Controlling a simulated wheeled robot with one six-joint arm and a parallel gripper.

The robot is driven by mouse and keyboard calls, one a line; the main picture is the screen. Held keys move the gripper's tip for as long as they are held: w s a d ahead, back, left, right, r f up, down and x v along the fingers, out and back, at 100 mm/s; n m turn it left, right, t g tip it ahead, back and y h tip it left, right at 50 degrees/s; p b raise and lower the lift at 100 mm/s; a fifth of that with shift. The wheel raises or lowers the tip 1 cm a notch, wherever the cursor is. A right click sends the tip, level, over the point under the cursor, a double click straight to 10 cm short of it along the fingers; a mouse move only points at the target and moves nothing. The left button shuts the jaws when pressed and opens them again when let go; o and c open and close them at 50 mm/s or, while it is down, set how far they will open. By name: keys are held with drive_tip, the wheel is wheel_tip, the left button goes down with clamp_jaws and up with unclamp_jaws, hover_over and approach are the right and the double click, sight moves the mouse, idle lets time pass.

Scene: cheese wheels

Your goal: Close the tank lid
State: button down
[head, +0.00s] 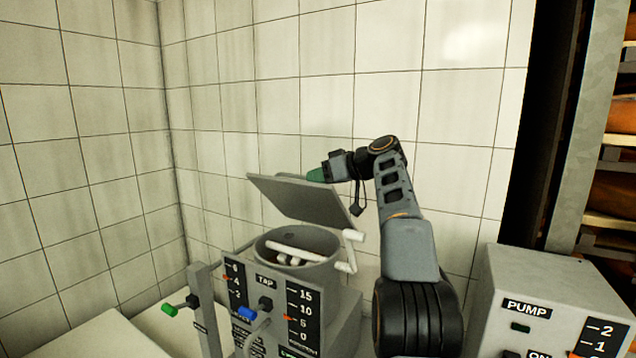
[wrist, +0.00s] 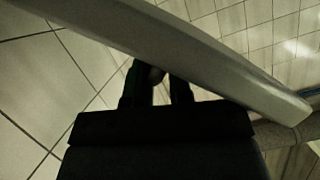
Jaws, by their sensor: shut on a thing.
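The tank lid (head: 308,201) is a flat grey plate, tilted open above the round tank (head: 270,246). White bars show inside the tank's open mouth. My gripper (head: 316,175) is at the lid's upper right edge, with its green fingertips partly hidden behind the lid. In the wrist view the lid (wrist: 190,50) crosses the top as a pale slab, and my gripper's fingers (wrist: 160,78) reach up to it. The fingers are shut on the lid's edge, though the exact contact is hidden.
A pump box (head: 545,300) is at right, near cheese shelves (head: 610,190). Tiled walls close off the back and left.

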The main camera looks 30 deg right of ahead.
drive_tip(key=shift+d+f, duration=0.1)
drive_tip(key=shift+f, duration=0.15)
drive_tip(key=c, duration=1.2)
unclamp_jaws()
drive_tip(key=shift+w+d, duration=0.1)
drive_tip(key=shift+o, duration=0.2)
drive_tip(key=shift+r, duration=0.1)
drive_tip(key=shift+s+r, duration=0.15)
drive_tip(key=shift+s, duration=0.05)
drive_tip(key=p+v, duration=0.1)
drive_tip(key=v, duration=1.2)
drive_tip(key=shift+d+p, duration=0.25)
drive_tip(key=shift+p, duration=0.15)
drive_tip(key=shift+s, duration=0.15)
